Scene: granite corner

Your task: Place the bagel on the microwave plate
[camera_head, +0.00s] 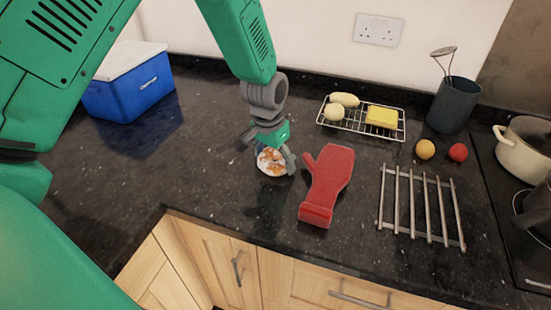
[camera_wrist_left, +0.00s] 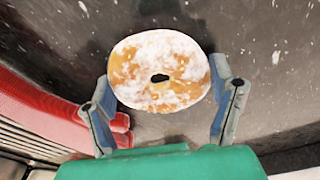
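A bagel (camera_head: 271,162), golden with white dusting and a small central hole, is at the left gripper on the dark counter. My left gripper (camera_head: 268,150) points down over it, left of the red oven mitt. In the left wrist view the bagel (camera_wrist_left: 160,72) lies between the two spread fingers of the gripper (camera_wrist_left: 163,105). The fingers are apart, one on each side; whether they touch it I cannot tell. My right gripper is not in view. No microwave or microwave plate is in view.
A red oven mitt (camera_head: 326,184) lies close right of the bagel. A metal rack (camera_head: 421,206), a wire tray (camera_head: 351,124), a dark utensil pot (camera_head: 453,105) and a cooking pot (camera_head: 522,150) stand right. A blue cooler (camera_head: 130,92) stands back left. Counter between is clear.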

